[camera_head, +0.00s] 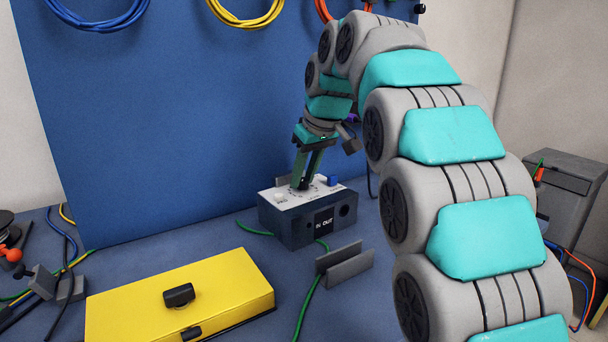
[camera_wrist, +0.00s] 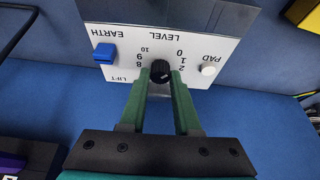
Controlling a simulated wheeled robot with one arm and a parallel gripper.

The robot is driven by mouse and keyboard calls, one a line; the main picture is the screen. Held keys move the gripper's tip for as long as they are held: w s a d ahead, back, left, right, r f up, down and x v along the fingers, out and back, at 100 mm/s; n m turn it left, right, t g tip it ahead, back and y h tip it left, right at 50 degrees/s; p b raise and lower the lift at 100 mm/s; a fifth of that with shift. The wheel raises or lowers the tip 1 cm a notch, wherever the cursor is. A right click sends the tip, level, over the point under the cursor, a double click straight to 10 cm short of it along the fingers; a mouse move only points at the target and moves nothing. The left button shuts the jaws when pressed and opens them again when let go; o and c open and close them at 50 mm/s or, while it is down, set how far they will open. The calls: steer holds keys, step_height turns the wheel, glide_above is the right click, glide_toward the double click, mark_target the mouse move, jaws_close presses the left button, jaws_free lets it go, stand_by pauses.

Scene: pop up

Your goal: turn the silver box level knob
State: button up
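The silver box (camera_head: 308,215) has a pale top panel and dark sides, and stands on the blue table below my arm. In the wrist view its panel (camera_wrist: 118,42) appears upside down, with the words LEVEL, EARTH, PAD and LIFT. The black level knob (camera_wrist: 160,71) sits among printed numbers. My gripper (camera_wrist: 160,80) has its two green fingers on either side of the knob, with the tips very near it. Whether they touch or squeeze it is not clear. In the head view my gripper (camera_head: 300,184) points down onto the panel, and the knob is largely hidden.
A blue switch (camera_wrist: 104,53) and a white button (camera_wrist: 208,70) flank the knob. A yellow case (camera_head: 180,298) lies at the front left and a grey bracket (camera_head: 344,264) before the box. A blue board (camera_head: 190,120) stands behind. A green cable (camera_head: 308,300) crosses the table.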

jaws_close()
steer(key=shift+f, duration=0.1)
steer(key=shift+n+b, duration=0.35)
steer(key=shift+n, duration=0.05)
steer(key=o, duration=0.5)
jaws_free()
